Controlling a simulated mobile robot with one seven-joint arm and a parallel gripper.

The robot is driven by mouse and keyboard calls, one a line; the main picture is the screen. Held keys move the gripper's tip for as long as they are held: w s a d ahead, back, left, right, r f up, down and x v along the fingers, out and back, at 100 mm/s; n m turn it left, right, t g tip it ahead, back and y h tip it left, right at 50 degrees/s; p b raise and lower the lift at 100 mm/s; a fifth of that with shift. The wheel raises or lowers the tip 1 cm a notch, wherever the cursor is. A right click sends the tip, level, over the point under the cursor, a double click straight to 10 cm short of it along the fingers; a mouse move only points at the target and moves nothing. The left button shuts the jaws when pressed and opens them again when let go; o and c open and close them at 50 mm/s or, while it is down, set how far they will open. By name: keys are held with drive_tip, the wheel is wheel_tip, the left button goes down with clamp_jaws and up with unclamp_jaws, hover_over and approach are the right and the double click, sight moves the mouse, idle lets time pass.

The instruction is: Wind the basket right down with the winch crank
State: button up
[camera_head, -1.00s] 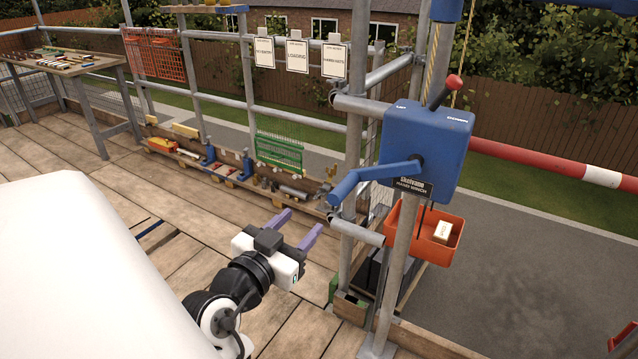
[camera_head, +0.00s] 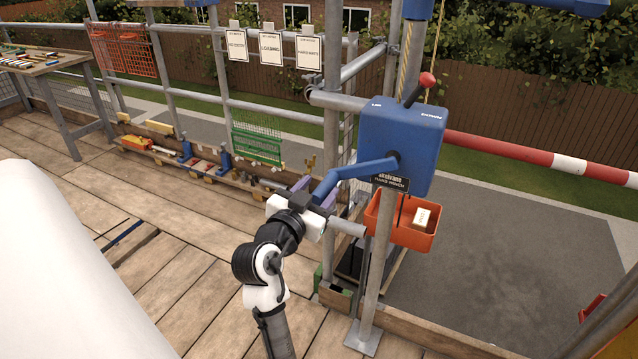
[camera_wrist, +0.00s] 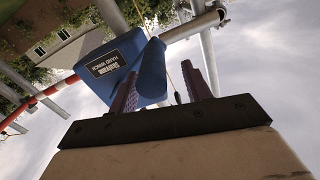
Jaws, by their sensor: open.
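The blue hand winch (camera_head: 400,135) is fixed to a scaffold post at the right. Its blue crank (camera_head: 357,169) reaches left from the hub, and the grip end is beside my fingers. My gripper (camera_head: 316,190) is open, with purple fingers close to this end. In the wrist view, the blue crank grip (camera_wrist: 152,72) appears between the open fingers (camera_wrist: 160,85); I cannot tell if they touch it. The orange basket (camera_head: 412,239) hangs below and behind the winch with a pale labelled block (camera_head: 421,217) in it. Part of the basket is hidden by the post.
A red-knobbed lever (camera_head: 426,83) stands on top of the winch. The scaffold post (camera_head: 374,285) and a horizontal tube (camera_head: 345,227) are close to my gripper. A red-and-white rail (camera_head: 540,157) runs right.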

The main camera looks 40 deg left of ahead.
drive_tip(key=shift+w+a, duration=0.15)
drive_tip(key=shift+w, duration=0.4)
drive_tip(key=c, duration=1)
drive_tip(key=shift+s, duration=0.1)
clamp_jaws()
